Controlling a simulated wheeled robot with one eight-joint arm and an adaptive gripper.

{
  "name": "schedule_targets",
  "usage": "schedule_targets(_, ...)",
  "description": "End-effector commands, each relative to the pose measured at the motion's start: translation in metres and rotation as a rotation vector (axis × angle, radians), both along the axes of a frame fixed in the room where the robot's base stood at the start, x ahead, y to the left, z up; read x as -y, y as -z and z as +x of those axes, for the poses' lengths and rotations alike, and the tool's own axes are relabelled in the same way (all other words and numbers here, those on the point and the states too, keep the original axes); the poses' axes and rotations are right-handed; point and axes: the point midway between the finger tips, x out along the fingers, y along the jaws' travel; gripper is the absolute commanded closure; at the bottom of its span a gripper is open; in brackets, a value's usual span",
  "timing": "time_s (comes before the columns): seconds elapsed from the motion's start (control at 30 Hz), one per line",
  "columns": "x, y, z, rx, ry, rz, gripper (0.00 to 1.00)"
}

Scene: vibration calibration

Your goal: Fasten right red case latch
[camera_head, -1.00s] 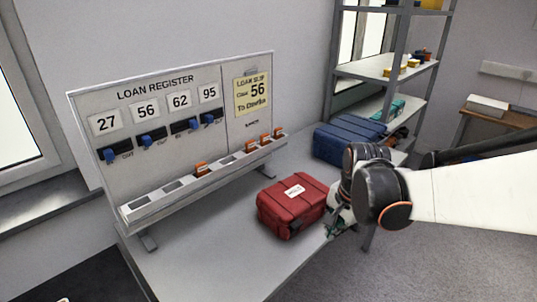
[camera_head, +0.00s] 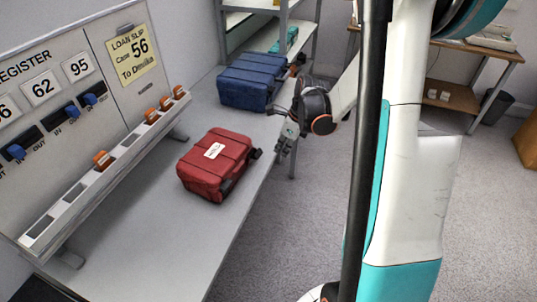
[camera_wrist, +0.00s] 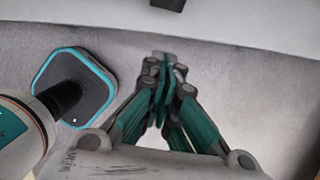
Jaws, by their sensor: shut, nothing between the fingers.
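The red case (camera_head: 208,178) lies closed on the grey table, with a white label on top. A small dark part (camera_head: 256,153) sticks out at its right side; I cannot tell whether it is the right latch or how it stands. My gripper (camera_head: 283,150) is right of the case, apart from it, by the table's right edge, fingers downward. In the wrist view my gripper (camera_wrist: 162,60) has its green fingers together and empty. The case's latches are too small or hidden to read.
A blue case (camera_head: 250,84) stands on the table (camera_head: 165,225) behind the red one. The loan register board (camera_head: 85,75) with its slotted ledge borders the left. A metal shelf stands at the back. Carpeted floor is open right of the table.

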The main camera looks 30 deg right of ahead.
Motion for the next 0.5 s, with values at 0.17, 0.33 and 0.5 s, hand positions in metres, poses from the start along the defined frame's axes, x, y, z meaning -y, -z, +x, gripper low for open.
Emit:
schedule_targets(0.17, 0.000, 0.000, 0.000, 0.000, -0.002, 0.000, 1.00)
schedule_targets(0.33, -0.001, 0.006, 0.001, 0.000, -0.003, -0.001, 1.00)
schedule_targets(0.5, -0.004, 0.023, 0.006, 0.001, -0.005, -0.001, 1.00)
